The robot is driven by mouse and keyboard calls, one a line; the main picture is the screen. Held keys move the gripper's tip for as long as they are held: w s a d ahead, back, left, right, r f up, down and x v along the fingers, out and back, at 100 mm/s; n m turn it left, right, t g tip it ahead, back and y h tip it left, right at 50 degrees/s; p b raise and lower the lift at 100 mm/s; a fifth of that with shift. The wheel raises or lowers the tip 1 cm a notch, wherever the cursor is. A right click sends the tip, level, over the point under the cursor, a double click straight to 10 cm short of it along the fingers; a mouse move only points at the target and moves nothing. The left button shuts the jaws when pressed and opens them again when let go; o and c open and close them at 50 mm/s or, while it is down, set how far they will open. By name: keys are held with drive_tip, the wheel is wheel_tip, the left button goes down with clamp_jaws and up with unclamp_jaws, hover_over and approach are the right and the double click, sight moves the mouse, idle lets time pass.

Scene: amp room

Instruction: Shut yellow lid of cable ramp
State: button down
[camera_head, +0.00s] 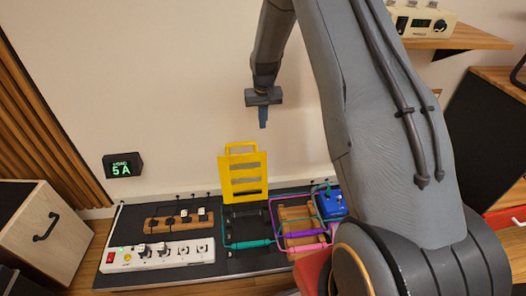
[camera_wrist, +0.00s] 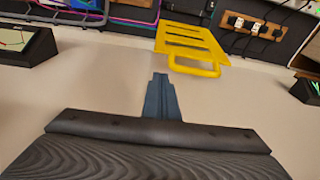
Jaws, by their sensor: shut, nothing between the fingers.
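The yellow lid (camera_head: 243,174) of the cable ramp stands upright, open, with its loop handle at the top. The dark ramp base (camera_head: 246,219) lies below it, with a teal cable (camera_head: 250,244) crossing its front. My gripper (camera_head: 263,124) is shut and empty. It hangs above the lid's top edge and a little to the right, apart from it. In the wrist view my gripper's fingertips (camera_wrist: 160,76) point toward the yellow lid (camera_wrist: 190,46), which shows beyond them to the upper right, handle nearest. The wrist view appears turned over.
A white power strip (camera_head: 157,254) and a wooden board with plugs (camera_head: 179,219) lie left of the ramp. A blue box (camera_head: 331,203) and a wooden cable rack (camera_head: 299,219) are at right. A display (camera_head: 123,165) is on the wall. The air around my gripper is clear.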

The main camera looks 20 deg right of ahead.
drive_tip(key=w+f, duration=0.1)
drive_tip(key=f, duration=0.4)
drive_tip(key=w+d+f+b, duration=0.1)
drive_tip(key=w+f, duration=0.1)
drive_tip(key=f, duration=0.2)
drive_tip(key=w+d+f, duration=0.1)
drive_tip(key=w+f, duration=0.1)
drive_tip(key=f, duration=0.3)
drive_tip(key=shift+w+f, duration=0.25)
drive_tip(key=shift+f, duration=0.45)
drive_tip(key=shift+s+a+r+p, duration=0.1)
drive_tip(key=shift+s+r+p, duration=0.05)
drive_tip(key=shift+s, duration=0.45)
drive_tip(key=shift+s+a+r+p, duration=0.1)
drive_tip(key=shift+s+a+p, duration=0.05)
drive_tip(key=shift+s, duration=0.5)
drive_tip(key=shift+s+a+r+p, duration=0.1)
drive_tip(key=shift+s+r+p, duration=0.05)
drive_tip(key=shift+s, duration=0.45)
drive_tip(key=shift+a, duration=0.1)
